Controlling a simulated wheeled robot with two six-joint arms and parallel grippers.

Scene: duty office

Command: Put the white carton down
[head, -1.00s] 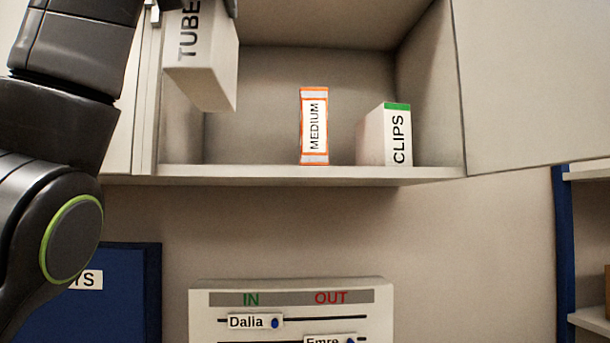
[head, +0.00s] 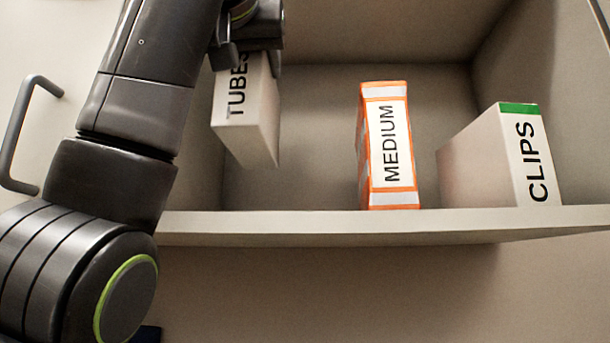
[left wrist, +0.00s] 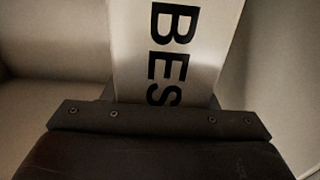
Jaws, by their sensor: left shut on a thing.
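The white carton (head: 245,110), labelled TUBES, hangs upright with a slight tilt at the left of the open cabinet in the head view. My left gripper (head: 250,48) is shut on its upper part. The carton's lower end is above the shelf board (head: 340,226) and appears clear of it; how deep it is in the cabinet is hard to tell. In the left wrist view the carton (left wrist: 178,45) shows the letters BES beyond the dark gripper body (left wrist: 160,125). My right gripper is in neither view.
An orange-and-white MEDIUM box (head: 388,150) stands mid-shelf. A white CLIPS box (head: 500,160) with a green top stands to its right. Bare shelf lies left of the MEDIUM box. The cabinet's side wall is close on the left, with a grey handle (head: 22,125) beyond it.

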